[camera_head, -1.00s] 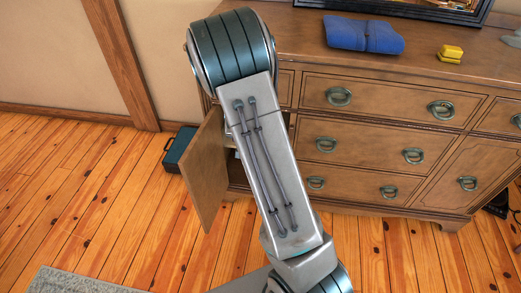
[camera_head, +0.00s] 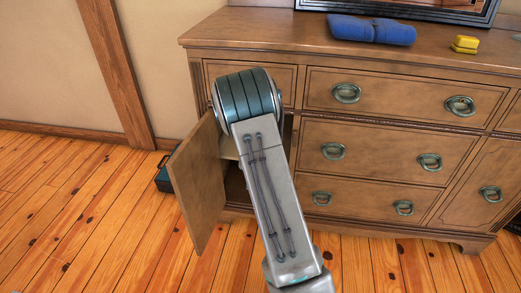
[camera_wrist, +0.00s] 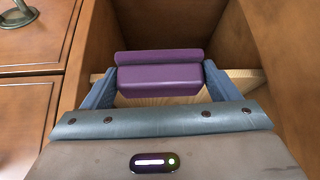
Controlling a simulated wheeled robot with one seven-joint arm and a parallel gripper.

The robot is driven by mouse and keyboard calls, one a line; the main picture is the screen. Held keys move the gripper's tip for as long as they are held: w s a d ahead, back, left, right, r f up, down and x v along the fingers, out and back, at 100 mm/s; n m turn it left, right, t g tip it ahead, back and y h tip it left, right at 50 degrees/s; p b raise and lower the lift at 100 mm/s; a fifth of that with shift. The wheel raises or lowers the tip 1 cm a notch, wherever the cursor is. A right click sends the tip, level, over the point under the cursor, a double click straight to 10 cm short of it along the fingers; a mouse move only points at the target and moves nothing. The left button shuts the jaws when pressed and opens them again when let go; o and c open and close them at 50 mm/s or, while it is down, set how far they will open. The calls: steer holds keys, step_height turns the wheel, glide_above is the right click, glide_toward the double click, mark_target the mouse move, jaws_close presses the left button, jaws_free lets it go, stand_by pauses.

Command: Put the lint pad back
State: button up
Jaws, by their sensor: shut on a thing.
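A purple two-tiered block, which looks like the lint pad (camera_wrist: 158,80), is between the blue fingers of my gripper (camera_wrist: 160,84) in the wrist view. My gripper is shut on it, inside or at the mouth of the dresser's left cupboard, above a pale wooden shelf (camera_wrist: 243,74). The cupboard door (camera_head: 197,183) stands open to the left in the head view. A bit of the shelf (camera_head: 229,148) shows beside my arm. My arm hides the gripper, the pad and most of the opening there.
The wooden dresser (camera_head: 390,140) has closed drawers right of the cupboard. A folded blue cloth (camera_head: 371,29) and a small yellow object (camera_head: 465,44) lie on top. A dark teal case (camera_head: 163,178) is on the floor behind the door. The cupboard walls (camera_wrist: 283,50) are close around the gripper.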

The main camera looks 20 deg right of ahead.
steer(key=w+d, duration=0.2)
steer(key=w, duration=0.2)
steer(key=w+d+b, duration=0.1)
steer(key=w+d, duration=0.1)
steer(key=w, duration=0.2)
steer(key=w+d+b, duration=0.1)
steer(key=w+d, duration=0.1)
steer(key=w, duration=0.1)
steer(key=shift+w+d+f, duration=0.1)
steer(key=shift+w+d, duration=0.2)
steer(key=shift+w, duration=0.1)
steer(key=shift+w+f+b, duration=0.2)
steer(key=shift+b, duration=0.15)
steer(key=shift+f, duration=0.1)
steer(key=shift+f, duration=0.15)
steer(key=o, duration=0.9)
steer(key=shift+c, duration=0.2)
